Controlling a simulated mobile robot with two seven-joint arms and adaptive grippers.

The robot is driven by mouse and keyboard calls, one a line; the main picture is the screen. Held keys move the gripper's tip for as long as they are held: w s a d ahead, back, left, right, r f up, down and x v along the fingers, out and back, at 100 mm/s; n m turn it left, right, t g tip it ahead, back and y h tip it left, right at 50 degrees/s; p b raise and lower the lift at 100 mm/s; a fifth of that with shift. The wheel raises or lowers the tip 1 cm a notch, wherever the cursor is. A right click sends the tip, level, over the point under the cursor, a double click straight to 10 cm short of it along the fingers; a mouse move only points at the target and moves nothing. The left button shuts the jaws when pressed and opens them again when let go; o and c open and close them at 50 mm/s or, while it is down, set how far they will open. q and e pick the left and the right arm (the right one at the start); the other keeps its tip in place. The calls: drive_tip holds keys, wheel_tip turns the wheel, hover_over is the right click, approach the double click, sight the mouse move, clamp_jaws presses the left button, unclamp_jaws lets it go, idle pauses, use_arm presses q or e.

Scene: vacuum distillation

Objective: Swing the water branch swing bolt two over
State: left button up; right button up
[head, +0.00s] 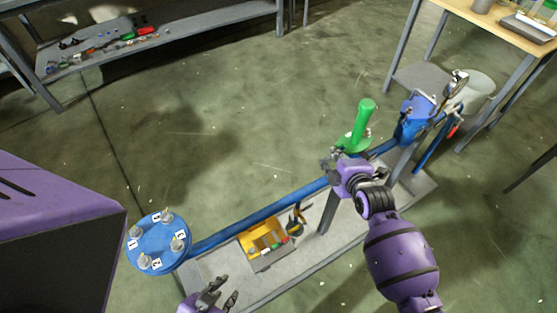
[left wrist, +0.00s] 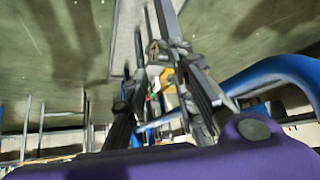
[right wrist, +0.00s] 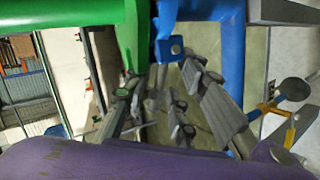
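A round blue flange (head: 160,243) with upright bolts and white number tags sits at the lower left in the head view. The bolt by tag 2 (head: 145,261) is at its near edge and appears upright. I cannot tell if this flange is the water branch. My left gripper (head: 222,294) is open and empty, low and to the right of the flange. My right gripper (head: 333,160) is beside the base of a green cylinder (head: 362,125). In the right wrist view its fingers (right wrist: 165,105) look apart, with small grey parts between or behind them.
A blue pipe (head: 262,212) runs from the flange to the green cylinder and blue fittings (head: 413,118). A yellow box (head: 262,240) sits on the grey base plate below. A shelf (head: 160,50) and a wooden table (head: 480,20) stand behind. The floor between is clear.

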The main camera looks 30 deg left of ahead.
drive_tip(key=v, duration=0.7)
drive_tip(key=shift+s, duration=0.2)
drive_tip(key=shift+r, duration=0.1)
